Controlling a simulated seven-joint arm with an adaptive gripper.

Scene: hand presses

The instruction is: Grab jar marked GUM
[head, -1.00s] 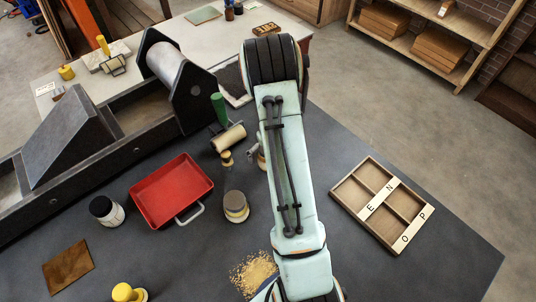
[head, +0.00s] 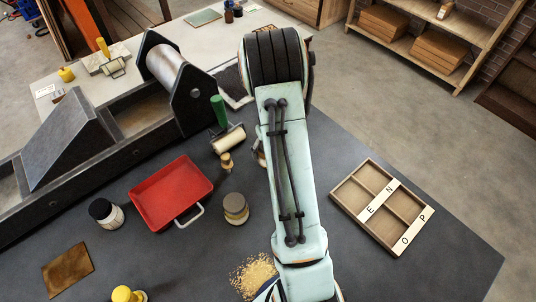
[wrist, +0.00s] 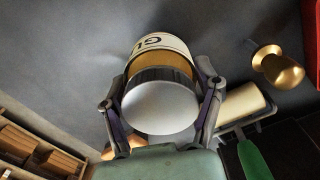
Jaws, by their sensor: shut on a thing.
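In the wrist view a jar (wrist: 162,65) with a grey lid, a dark ring, amber contents and a white label is between my fingers. The letters "GU" show in part on the label; the rest is cut off from sight. My gripper (wrist: 163,100) is shut on this jar, one finger on each side. In the head view my arm hides most of the gripper and the jar. I cannot tell whether the jar touches the table.
A roller with a green handle (head: 219,112) and a brass knob-like piece (head: 226,162) lie close left of my gripper. A second jar (head: 236,209), a red tray (head: 166,180) and a dark-lidded jar (head: 104,212) stand nearby. A wooden case (head: 349,195) lies at right.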

